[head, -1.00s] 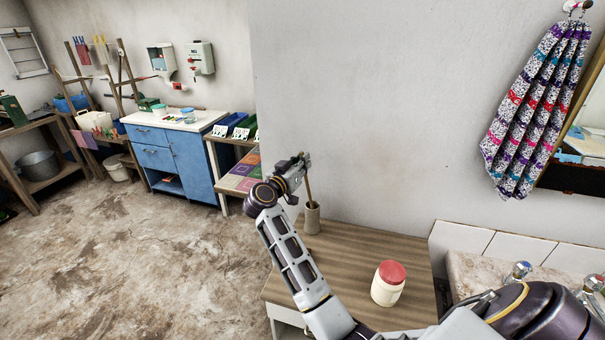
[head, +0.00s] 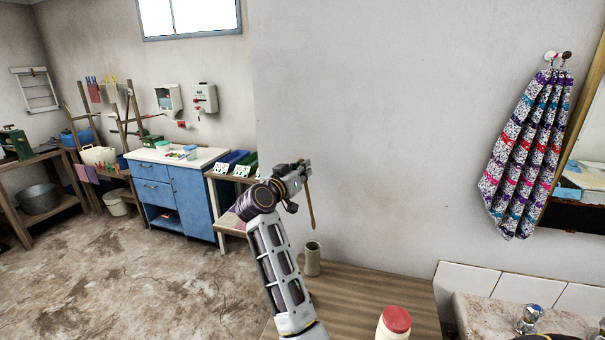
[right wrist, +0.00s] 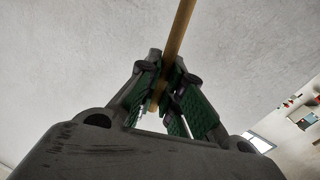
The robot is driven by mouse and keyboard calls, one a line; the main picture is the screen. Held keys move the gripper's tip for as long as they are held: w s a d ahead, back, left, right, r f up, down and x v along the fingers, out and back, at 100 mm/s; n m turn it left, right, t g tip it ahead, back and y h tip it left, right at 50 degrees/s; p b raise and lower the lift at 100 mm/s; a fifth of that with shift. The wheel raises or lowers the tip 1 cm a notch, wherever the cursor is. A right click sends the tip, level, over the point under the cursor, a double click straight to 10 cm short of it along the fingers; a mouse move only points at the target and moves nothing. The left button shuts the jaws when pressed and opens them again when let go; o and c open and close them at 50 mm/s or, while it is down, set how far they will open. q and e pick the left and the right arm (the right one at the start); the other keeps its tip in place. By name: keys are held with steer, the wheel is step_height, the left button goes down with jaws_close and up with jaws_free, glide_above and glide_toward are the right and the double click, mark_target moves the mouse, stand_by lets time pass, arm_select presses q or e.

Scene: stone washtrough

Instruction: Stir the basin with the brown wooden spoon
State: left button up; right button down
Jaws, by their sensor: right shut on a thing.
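My right gripper (head: 306,172) is raised above the wooden side table and is shut on the brown wooden spoon (head: 311,212). The spoon hangs below the jaws, its lower end above and apart from the beige cylindrical holder (head: 312,258). In the right wrist view, the spoon's handle (right wrist: 181,28) runs between the green-padded fingers (right wrist: 172,92). The stone washtrough (head: 480,308) shows only its rim and a tap at the lower right; I cannot make out the inside of a basin. My left gripper is out of view.
The wooden side table (head: 350,292) also bears a jar with a red lid (head: 396,322). A patterned towel (head: 527,150) hangs on the wall at the right. A blue cabinet (head: 180,195) stands far left beyond open floor. The wall behind the gripper is bare.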

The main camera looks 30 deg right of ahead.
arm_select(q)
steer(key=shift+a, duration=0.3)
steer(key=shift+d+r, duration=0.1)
arm_select(e)
steer(key=shift+f, duration=0.15)
